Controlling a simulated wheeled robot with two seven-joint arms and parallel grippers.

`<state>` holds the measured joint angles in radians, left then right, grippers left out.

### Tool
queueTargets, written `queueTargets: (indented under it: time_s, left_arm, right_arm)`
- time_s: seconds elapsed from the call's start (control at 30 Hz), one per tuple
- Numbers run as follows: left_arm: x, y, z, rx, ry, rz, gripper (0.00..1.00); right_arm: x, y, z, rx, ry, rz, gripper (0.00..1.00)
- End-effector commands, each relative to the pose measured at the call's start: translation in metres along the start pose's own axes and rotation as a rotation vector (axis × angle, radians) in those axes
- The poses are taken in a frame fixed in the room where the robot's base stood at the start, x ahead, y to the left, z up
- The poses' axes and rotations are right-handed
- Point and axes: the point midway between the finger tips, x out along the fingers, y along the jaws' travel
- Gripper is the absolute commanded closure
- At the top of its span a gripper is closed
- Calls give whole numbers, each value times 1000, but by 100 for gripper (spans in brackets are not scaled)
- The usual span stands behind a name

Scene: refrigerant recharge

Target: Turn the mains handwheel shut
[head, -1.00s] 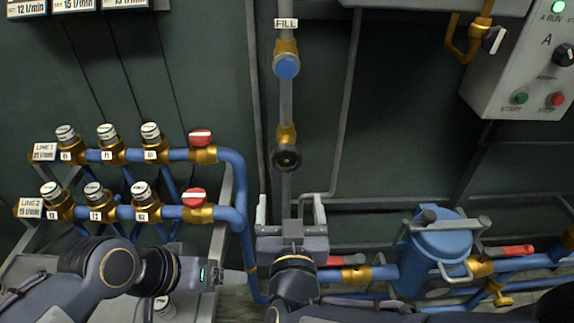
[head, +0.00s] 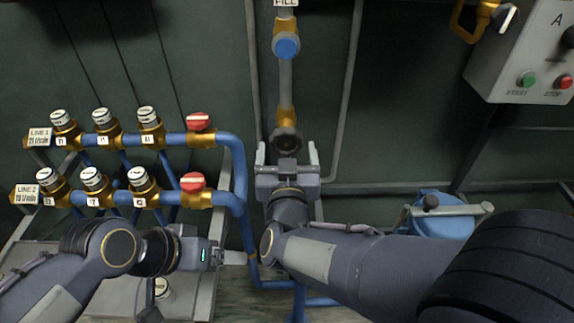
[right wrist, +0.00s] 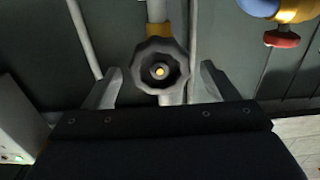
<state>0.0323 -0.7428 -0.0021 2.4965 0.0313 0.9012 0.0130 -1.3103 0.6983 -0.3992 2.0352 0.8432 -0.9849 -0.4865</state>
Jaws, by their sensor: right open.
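The black handwheel (head: 286,141) sits low on the vertical grey pipe below the FILL label, on a brass fitting. In the right wrist view the handwheel (right wrist: 160,66) is a dark lobed wheel with a brass centre. My right gripper (head: 287,155) is open and empty, just below the wheel in the head view. In the right wrist view its two fingers (right wrist: 162,84) stand to the left and right of the wheel, apart from it. Their depth relative to the wheel is unclear. My left gripper (head: 232,257) is low at left, away from the wheel; its jaw opening is unclear.
A blue-capped valve (head: 286,45) is above on the same pipe. Two blue pipe lines with red knobs (head: 198,121) and white-capped valves are at left. A control box (head: 525,65) is at upper right. A blue canister (head: 443,217) is partly hidden behind my right arm.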

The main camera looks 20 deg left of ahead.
Motion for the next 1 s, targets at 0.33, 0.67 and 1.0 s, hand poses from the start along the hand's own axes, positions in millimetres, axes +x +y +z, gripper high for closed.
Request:
queueTargets:
  time_s: [0.33,0.67,1.0]
  left_arm:
    - [0,0,0,0,0,0,20]
    - [3,-1,2,0,0,0,20]
    - [5,-2,2,0,0,0,20]
  right_arm:
    - [5,0,0,1,0,-1,57]
    - [5,-1,0,30,0,-1,64]
    - [5,0,0,48,-1,-1,24]
